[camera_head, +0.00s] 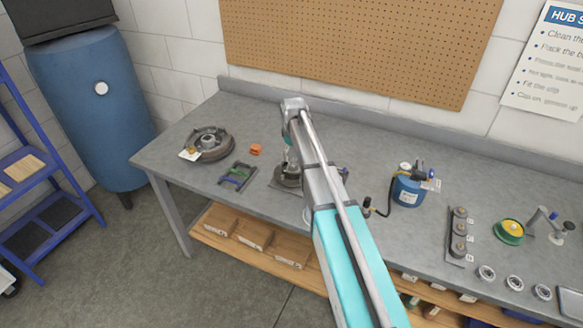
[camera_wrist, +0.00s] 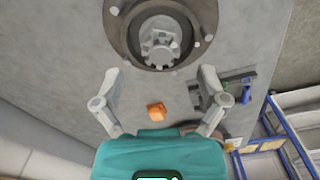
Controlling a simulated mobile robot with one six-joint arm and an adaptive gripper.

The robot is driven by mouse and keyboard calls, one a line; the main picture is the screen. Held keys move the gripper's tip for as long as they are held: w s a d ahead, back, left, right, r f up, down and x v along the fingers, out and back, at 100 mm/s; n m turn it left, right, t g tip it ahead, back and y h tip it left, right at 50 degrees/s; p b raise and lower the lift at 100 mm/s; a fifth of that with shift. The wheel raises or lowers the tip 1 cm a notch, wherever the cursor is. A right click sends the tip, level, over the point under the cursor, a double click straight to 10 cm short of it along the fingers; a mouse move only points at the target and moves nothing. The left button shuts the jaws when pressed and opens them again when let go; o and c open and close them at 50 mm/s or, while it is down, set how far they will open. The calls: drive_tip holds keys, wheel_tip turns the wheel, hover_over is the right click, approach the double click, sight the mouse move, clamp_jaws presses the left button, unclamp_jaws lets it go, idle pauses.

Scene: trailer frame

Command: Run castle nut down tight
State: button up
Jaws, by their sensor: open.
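In the wrist view a round grey hub (camera_wrist: 122,38) fills the top of the picture. The castle nut (camera_wrist: 160,48), light grey and notched, sits at its centre on the spindle. My gripper (camera_wrist: 159,73) is open and empty, its two fingers spread wide on either side below the nut in the picture. Neither finger is seen touching the nut. In the head view the hub (camera_head: 287,180) stands on the bench, partly hidden behind my arm. The nut cannot be made out there. How tight the nut sits cannot be told.
The rear-middle bench surface is bare.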

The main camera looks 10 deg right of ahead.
sight(293, 160)
drive_tip(key=shift+f+b, duration=1.8)
drive_tip(key=shift+f, duration=0.35)
drive_tip(key=c, duration=1.1)
